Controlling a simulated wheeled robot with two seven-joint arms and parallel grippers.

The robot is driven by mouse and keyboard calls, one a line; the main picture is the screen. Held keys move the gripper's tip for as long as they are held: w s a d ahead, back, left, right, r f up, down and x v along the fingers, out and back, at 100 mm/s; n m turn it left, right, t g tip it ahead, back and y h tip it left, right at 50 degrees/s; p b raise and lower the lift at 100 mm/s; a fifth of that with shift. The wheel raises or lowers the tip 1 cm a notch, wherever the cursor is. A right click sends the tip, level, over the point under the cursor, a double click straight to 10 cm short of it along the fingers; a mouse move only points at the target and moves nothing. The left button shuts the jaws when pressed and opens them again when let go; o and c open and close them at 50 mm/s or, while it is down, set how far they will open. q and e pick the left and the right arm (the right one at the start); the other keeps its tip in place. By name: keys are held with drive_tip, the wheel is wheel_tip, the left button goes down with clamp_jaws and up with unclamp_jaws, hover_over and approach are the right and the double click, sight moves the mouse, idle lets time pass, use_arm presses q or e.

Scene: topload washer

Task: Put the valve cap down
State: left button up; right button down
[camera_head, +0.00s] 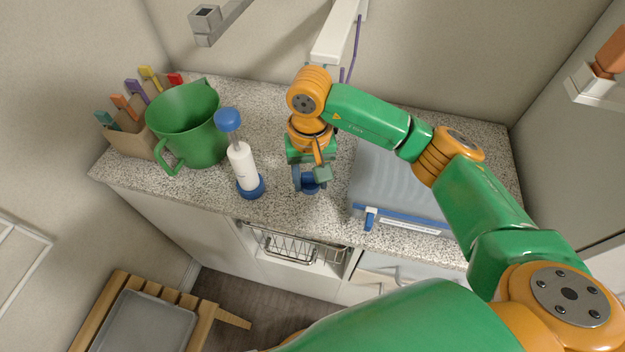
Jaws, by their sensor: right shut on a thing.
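My right gripper (311,180) reaches down over the speckled counter (277,192), to the right of a white bottle-like thing with a blue base. It is shut on the valve cap (310,188), a small round blue piece that shows low between the fingers. The gripper and wrist hide part of the cap. I cannot tell whether the cap touches the counter or is just above it. My left gripper is not in view.
A white cylinder with a blue knob and base (242,165) stands close by on the left. Behind it are a green jug (187,125) and a box with coloured handles (130,138). A translucent blue-edged lid (385,185) lies right. The counter's front edge is near.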

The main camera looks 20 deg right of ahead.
sight(311, 182)
drive_tip(key=f+p, duration=0.2)
drive_tip(key=f, duration=0.1)
drive_tip(key=shift+w+d+f, duration=0.15)
drive_tip(key=shift+w+f, duration=0.05)
drive_tip(key=shift+f, duration=0.2)
drive_tip(key=shift+f, duration=0.1)
drive_tip(key=shift+f+b, duration=0.15)
drive_tip(key=shift+b, duration=0.25)
drive_tip(key=shift+c, duration=1.6)
unclamp_jaws()
